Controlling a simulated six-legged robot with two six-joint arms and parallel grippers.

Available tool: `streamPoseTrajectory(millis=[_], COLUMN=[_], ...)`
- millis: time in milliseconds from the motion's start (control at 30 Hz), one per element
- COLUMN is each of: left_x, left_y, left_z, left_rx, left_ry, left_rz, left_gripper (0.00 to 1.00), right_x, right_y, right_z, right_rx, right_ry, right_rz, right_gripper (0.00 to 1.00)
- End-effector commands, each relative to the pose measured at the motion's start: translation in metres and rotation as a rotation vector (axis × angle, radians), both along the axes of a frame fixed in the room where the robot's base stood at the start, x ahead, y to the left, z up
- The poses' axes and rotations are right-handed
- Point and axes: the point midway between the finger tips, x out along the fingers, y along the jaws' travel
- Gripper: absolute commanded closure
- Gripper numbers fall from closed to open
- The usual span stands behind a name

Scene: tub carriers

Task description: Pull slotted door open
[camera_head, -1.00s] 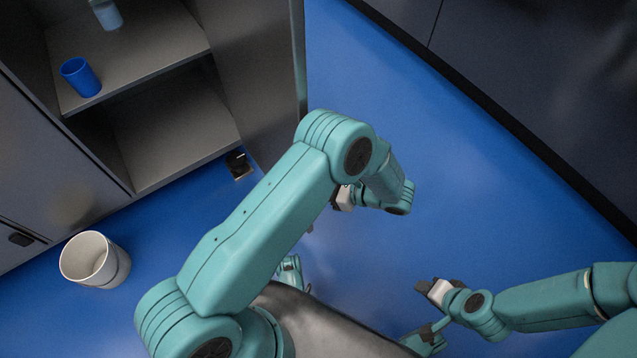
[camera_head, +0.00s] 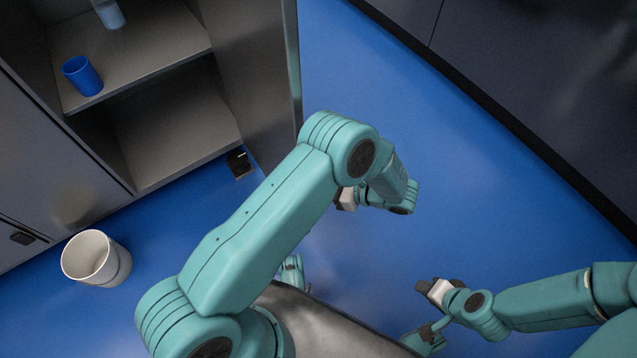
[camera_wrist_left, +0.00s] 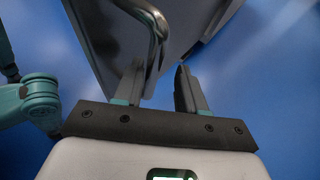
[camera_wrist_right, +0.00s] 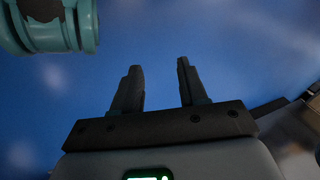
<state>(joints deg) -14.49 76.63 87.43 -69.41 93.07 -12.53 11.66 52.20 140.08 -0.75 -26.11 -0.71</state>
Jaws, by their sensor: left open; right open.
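The cabinet door (camera_head: 245,55) stands swung out beside an open grey cabinet in the head view, its bright free edge to the right. In the left wrist view, a grey door panel (camera_wrist_left: 112,50) carries a curved metal handle (camera_wrist_left: 157,35). I cannot make out slots on it. My left gripper (camera_wrist_left: 160,66) is open, with the handle's lower end close to its left finger; I cannot tell whether they touch. In the head view its fingers are mostly hidden behind my arm. My right gripper (camera_head: 424,286) is open and empty over blue floor, also in the right wrist view (camera_wrist_right: 159,64).
The cabinet shelf (camera_head: 140,60) holds a blue cup (camera_head: 82,76) and a paler cup (camera_head: 109,14). A white bin (camera_head: 97,259) stands on the floor at left. A dark cabinet front (camera_head: 540,80) runs along the upper right. Blue floor (camera_head: 400,110) between is clear.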

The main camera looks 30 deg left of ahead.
Motion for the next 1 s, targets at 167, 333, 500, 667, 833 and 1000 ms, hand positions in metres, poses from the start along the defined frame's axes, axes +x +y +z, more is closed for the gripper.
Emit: streamPoseTrajectory(millis=[167,333,500,667,833,1000], left_x=[0.004,0.008,0.011,0.012,0.012,0.012], left_y=[-0.033,-0.069,-0.094,-0.104,-0.105,-0.105], left_z=[0.017,0.031,0.041,0.044,0.044,0.044], left_rx=[0.0,0.0,0.0,0.0,0.0,0.0], left_ry=[-0.004,-0.003,-0.002,0.001,0.001,0.001], left_rz=[-0.005,-0.005,-0.001,-0.001,-0.001,-0.001], left_gripper=[0.6,0.6,0.6,0.6,0.6,0.6], right_x=[-0.007,-0.015,-0.019,-0.021,-0.021,-0.021], right_y=[0.001,0.003,0.004,0.004,0.004,0.004], right_z=[0.013,0.022,0.027,0.028,0.027,0.027], right_rx=[0.004,0.01,0.013,0.014,0.015,0.014], right_ry=[0.023,0.05,0.065,0.071,0.072,0.071], right_rz=[0.003,0.006,0.009,0.009,0.009,0.009], right_gripper=[0.57,0.57,0.57,0.57,0.57,0.57])
